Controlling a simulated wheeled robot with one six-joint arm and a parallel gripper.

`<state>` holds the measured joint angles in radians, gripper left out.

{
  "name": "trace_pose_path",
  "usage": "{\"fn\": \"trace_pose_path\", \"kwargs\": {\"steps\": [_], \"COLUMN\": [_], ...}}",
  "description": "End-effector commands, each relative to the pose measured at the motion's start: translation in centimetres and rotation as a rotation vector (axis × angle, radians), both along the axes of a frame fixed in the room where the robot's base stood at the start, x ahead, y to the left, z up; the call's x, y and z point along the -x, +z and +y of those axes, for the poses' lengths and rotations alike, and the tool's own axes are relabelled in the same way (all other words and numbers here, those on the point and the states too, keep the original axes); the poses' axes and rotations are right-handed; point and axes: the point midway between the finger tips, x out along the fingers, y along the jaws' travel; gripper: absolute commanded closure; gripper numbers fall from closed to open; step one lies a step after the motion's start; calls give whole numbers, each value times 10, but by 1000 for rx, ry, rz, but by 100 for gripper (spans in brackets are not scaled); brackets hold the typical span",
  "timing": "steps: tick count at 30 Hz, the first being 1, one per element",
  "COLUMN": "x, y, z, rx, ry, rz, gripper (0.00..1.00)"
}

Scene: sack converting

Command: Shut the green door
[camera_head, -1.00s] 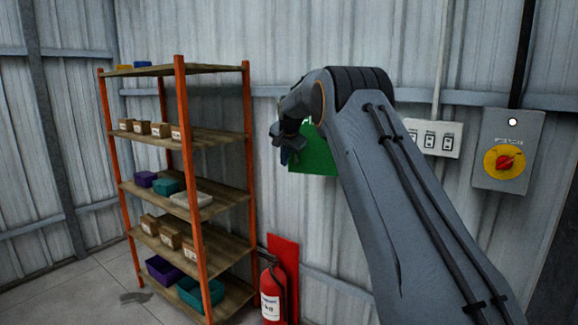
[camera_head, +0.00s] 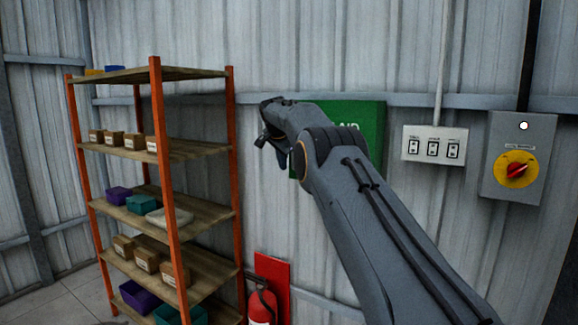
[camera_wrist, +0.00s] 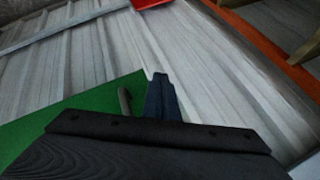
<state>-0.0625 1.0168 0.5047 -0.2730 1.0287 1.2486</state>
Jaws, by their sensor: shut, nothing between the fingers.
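The green door (camera_head: 367,122) is the front of a first-aid box on the corrugated wall, with white letters partly showing. My arm hides its left and lower parts. My gripper (camera_head: 283,158) is at the door's left edge in the head view. In the wrist view, the green door (camera_wrist: 45,128) lies left of my shut, empty gripper (camera_wrist: 160,78). A grey bar-like handle (camera_wrist: 124,102) stands on the door close beside the fingers. I cannot tell whether the fingers touch the door, or how far it stands open.
An orange-post shelf rack (camera_head: 163,190) with boxes and bins stands left of my gripper. A fire extinguisher (camera_head: 261,307) hangs on a red board (camera_head: 273,275) below. A switch panel (camera_head: 435,146) and an isolator box (camera_head: 520,157) are on the wall to the right.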

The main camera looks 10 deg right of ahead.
Motion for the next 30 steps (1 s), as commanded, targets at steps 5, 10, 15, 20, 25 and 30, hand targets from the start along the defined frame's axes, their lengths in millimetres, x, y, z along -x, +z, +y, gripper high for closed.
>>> {"fn": "trace_pose_path", "kwargs": {"steps": [5,10,15,20,25,30], "x": [0,0,0,2,9,17], "y": [0,0,0,-1,-1,-1], "z": [-9,-16,-19,-19,-13,-2], "rx": [0,0,1,1,1,0], "ry": [-7,-15,-18,-20,-23,-24], "rz": [0,0,0,1,1,2], "gripper": [100,100,100,100,100,100]}}
